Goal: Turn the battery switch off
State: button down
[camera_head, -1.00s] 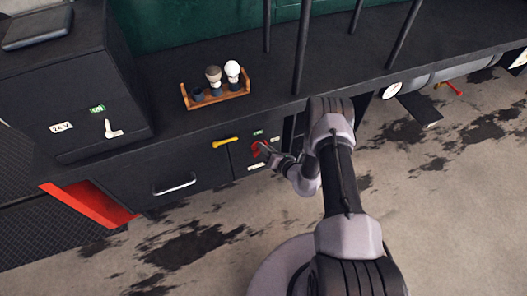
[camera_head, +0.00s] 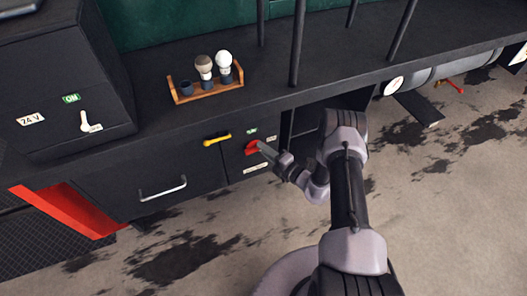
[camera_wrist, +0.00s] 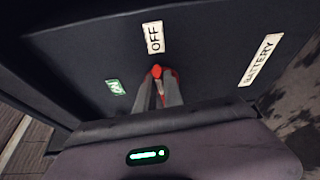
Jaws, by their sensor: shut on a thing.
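The battery switch (camera_head: 250,148) is red and sits on the dark box front under the bench. It also shows in the wrist view (camera_wrist: 157,72), where its red tip stands between my fingers and points towards the white OFF label (camera_wrist: 153,37). The green ON label (camera_wrist: 115,87) is to its left there, and the white BATTERY label (camera_wrist: 261,60) to its right. My gripper (camera_wrist: 158,92) is shut on the red handle; it also shows in the head view (camera_head: 262,149), reaching in from the right. My fingers hide part of the handle.
A yellow handle (camera_head: 217,139) is close to the switch's left. A drawer handle (camera_head: 163,188) is lower left. A white lever (camera_head: 87,122) sits on the 24 V box. A wooden rack (camera_head: 206,89) with bulbs stands on the bench. Bare floor lies in front.

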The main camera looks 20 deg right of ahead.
jog(key=shift+w+m+t+b, duration=0.1)
jog(key=shift+m+t+b, duration=0.2)
jog(key=shift+m, duration=0.3)
jog(key=c, duration=1.5)
grip_release()
jog(key=shift+f, duration=0.1)
jog(key=shift+o, duration=0.2)
jog(key=p+v, duration=0.5)
jog(key=v, duration=1.2)
jog(key=shift+d, duration=0.2)
